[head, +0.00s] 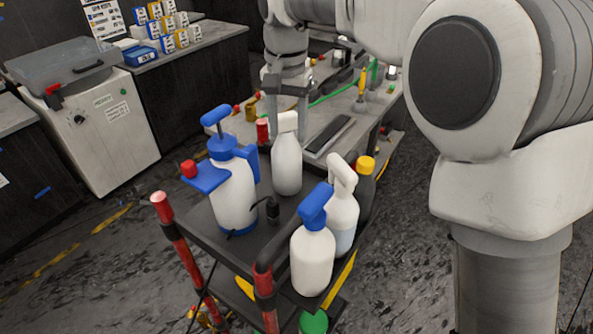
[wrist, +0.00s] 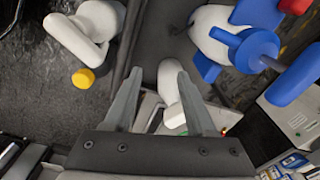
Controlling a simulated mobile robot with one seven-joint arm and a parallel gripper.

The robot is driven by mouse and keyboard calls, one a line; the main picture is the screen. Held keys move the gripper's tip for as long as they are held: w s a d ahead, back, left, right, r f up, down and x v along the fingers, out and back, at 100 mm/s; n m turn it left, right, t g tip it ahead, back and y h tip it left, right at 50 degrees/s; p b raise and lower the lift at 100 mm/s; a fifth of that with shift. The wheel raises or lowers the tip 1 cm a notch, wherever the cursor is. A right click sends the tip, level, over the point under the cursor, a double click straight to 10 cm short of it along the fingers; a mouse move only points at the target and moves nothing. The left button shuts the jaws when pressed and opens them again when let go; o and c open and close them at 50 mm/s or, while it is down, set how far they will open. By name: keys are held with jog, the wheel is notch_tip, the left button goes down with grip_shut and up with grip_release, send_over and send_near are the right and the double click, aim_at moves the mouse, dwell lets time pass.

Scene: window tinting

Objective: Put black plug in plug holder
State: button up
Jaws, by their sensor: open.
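A small black upright piece with a black cable (head: 272,209), which looks like the black plug, stands on the dark cart top between the blue-and-white pump sprayer (head: 235,190) and the front spray bottles. I cannot make it out clearly in the wrist view. I cannot pick out the plug holder.
White spray bottles, one blue-topped (head: 312,255) and one white-topped (head: 342,215), and a yellow-capped dark bottle (head: 366,185) crowd the cart's right side. Red-tipped posts (head: 172,235) rise at its corners. A cluttered grey bench (head: 235,125) stands behind; a white cabinet (head: 100,125) is far left.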

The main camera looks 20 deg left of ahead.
jog(key=a+f, duration=0.2)
jog(key=a, duration=0.2)
send_over(272, 199)
jog(key=shift+g, duration=0.3)
jog(key=f, duration=0.8)
jog(key=f+p, duration=0.1)
jog(key=f, duration=0.3)
jog(key=shift+w+a+f, duration=0.1)
jog(key=shift+w+f, duration=0.05)
jog(key=shift+w, duration=0.25)
jog(key=f, duration=0.2)
jog(key=s+f+p, duration=0.1)
jog(key=f, duration=0.1)
jog(key=shift+f, duration=0.75)
jog(key=shift+c, duration=0.2)
grip_shut()
